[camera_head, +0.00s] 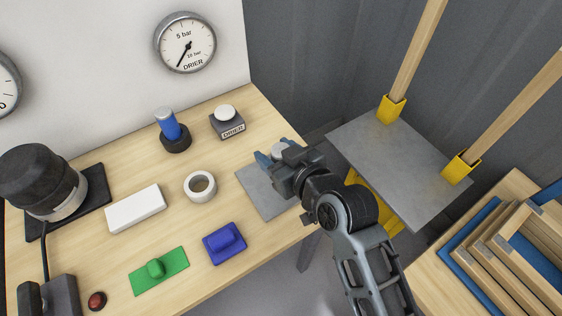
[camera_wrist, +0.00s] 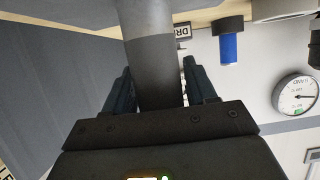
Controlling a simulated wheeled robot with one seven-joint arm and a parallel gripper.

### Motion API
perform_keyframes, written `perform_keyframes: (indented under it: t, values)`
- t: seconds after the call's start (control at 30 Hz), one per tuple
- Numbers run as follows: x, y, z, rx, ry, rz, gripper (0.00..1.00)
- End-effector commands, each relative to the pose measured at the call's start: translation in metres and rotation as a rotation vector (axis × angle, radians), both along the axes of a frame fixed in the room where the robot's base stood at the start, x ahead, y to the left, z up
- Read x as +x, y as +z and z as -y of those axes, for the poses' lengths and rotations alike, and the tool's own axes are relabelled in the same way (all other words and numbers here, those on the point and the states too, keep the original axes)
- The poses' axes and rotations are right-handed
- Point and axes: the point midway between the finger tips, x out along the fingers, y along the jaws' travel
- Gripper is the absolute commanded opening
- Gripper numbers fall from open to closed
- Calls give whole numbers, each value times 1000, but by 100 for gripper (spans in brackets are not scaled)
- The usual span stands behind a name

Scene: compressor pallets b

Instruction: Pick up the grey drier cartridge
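The grey drier cartridge (camera_wrist: 155,65) is a grey cylinder with a darker lower band, between the two fingers of my gripper (camera_wrist: 160,88) in the wrist view. The fingers flank it closely on both sides; whether both press on it I cannot tell. In the head view my gripper (camera_head: 270,158) is over the far part of a grey mat (camera_head: 265,192) at the bench's right edge. Only the cartridge's pale top (camera_head: 279,149) shows there, partly hidden by my gripper. Its lower end and any contact with the mat are hidden.
A blue cylinder in a black base (camera_head: 174,143) and a labelled DRIER block (camera_head: 227,124) stand behind. A white ring (camera_head: 200,187), a blue block (camera_head: 225,244) and a green plate (camera_head: 158,271) lie left. A grey platform (camera_head: 395,165) with posts is at right.

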Motion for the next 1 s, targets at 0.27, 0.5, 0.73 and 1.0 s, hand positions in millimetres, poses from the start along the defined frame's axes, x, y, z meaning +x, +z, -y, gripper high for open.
perform_keyframes:
  t: [0.27,0.5,0.73,1.0]
  values:
    - [0,0,0,0,0,0,29]
    - [0,0,0,1,0,1,13]
    - [0,3,0,1,0,1,13]
    - [1,32,0,1,0,5,13]
